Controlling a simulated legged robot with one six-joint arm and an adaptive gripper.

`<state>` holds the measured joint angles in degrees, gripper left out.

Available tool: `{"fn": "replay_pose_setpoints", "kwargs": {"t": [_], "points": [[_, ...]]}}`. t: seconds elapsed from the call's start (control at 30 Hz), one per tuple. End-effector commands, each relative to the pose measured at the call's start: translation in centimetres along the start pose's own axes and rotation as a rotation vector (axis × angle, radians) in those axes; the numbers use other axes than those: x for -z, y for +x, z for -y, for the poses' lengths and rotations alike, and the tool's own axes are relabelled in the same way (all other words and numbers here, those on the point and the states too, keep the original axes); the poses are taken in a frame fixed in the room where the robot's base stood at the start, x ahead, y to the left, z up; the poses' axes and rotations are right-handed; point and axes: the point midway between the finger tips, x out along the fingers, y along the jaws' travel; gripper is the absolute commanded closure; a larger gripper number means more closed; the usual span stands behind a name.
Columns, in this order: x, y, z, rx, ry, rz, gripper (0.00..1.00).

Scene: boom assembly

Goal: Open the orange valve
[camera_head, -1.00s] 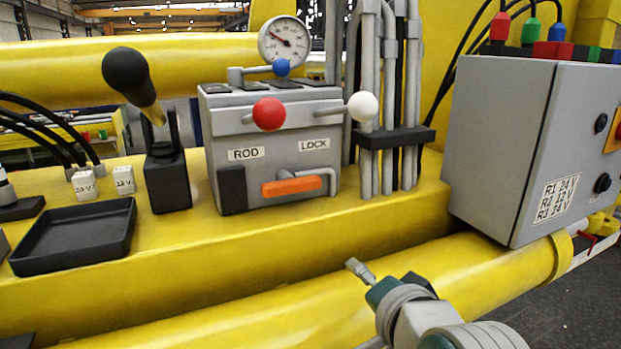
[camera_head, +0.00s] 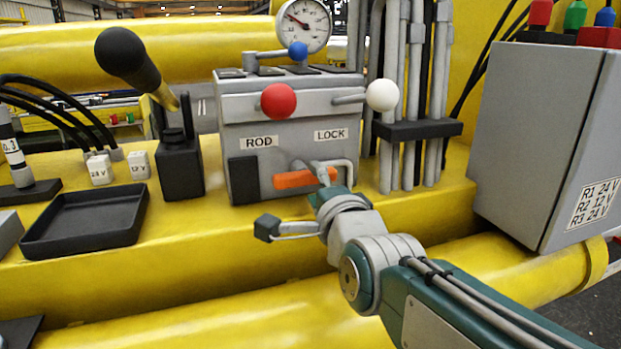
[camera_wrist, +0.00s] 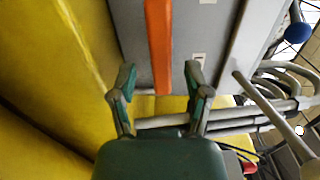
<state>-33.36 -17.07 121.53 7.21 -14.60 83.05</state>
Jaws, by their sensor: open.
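The orange valve handle (camera_head: 292,180) lies level on the lower front of the grey ROD/LOCK box (camera_head: 300,110). Its right end is partly hidden behind my gripper (camera_head: 322,172) in the head view. In the wrist view, the orange handle (camera_wrist: 159,45) runs down from the top edge, and its near end lies between the two fingers of my gripper (camera_wrist: 160,76). The fingers are spread, with a visible gap on each side of the handle. Whether the fingertips reach past it in depth is unclear.
A red knob (camera_head: 278,101) and a white knob (camera_head: 382,95) stick out above the handle. Grey pipes (camera_head: 408,90) and a grey cabinet (camera_head: 535,130) stand to the right. A black lever (camera_head: 130,60) and a black tray (camera_head: 85,222) are on the left.

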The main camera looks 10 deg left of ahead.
Motion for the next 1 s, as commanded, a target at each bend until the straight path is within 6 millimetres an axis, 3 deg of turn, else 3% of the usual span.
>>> {"fn": "replay_pose_setpoints", "kwargs": {"t": [0.2, 0.53, 0.57, 0.6, 0.7, 1.0], "points": [[0.0, 2.2, 0.0, -0.001, 0.0, 0.0, 0.37], [0.1, 2.5, 0.0, 0.0, 0.0, -0.001, 0.37], [0.1, 2.5, 0.0, 0.0, 0.0, -0.001, 0.46], [0.1, 2.5, 0.0, 0.0, 0.0, -0.001, 0.64], [0.1, 2.5, 0.0, -0.001, 0.0, -0.001, 1.0], [0.0, 2.6, -0.1, -0.003, -0.01, 0.0, 1.0]]}}
